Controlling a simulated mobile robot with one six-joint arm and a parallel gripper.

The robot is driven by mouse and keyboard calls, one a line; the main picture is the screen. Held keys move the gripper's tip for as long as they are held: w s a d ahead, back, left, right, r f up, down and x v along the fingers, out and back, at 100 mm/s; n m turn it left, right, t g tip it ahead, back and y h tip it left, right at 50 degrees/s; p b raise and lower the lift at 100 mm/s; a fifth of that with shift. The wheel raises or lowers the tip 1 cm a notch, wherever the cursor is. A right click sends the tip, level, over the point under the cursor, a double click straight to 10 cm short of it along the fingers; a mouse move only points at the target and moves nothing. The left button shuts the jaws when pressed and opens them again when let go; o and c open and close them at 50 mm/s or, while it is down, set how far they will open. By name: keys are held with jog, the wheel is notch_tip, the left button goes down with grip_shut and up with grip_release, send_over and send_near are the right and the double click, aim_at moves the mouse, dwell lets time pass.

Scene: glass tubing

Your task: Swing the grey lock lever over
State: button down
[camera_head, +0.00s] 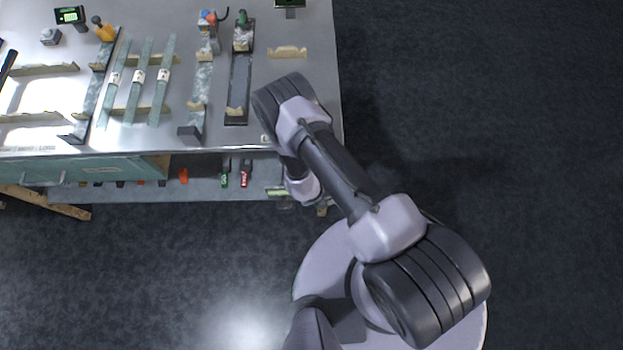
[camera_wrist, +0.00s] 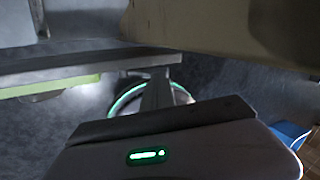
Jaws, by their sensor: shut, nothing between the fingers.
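My gripper (camera_wrist: 158,82) shows in the wrist view as a narrow dark bar, fingers together with nothing between them, beyond the pale housing with a green light. In the head view my arm reaches over the bench's front right corner and its end hangs at the front edge, mostly hidden under the wrist. I cannot pick out the grey lock lever with certainty in either view. A clamp with a green handle (camera_head: 243,18) stands on a dark rail at the back of the bench, well apart from my gripper.
The grey bench (camera_head: 290,75) carries several pale glass tubes (camera_head: 136,95) on the left. A shelf (camera_head: 120,192) below its front edge holds red and green handled tools (camera_head: 245,175). A large beige surface (camera_wrist: 200,25) is close at the wrist view's top. Open dark floor lies right.

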jog(key=shift+d+f, duration=0.1)
dwell(0.6)
jog(key=p+v, duration=0.4)
jog(key=v, duration=0.8)
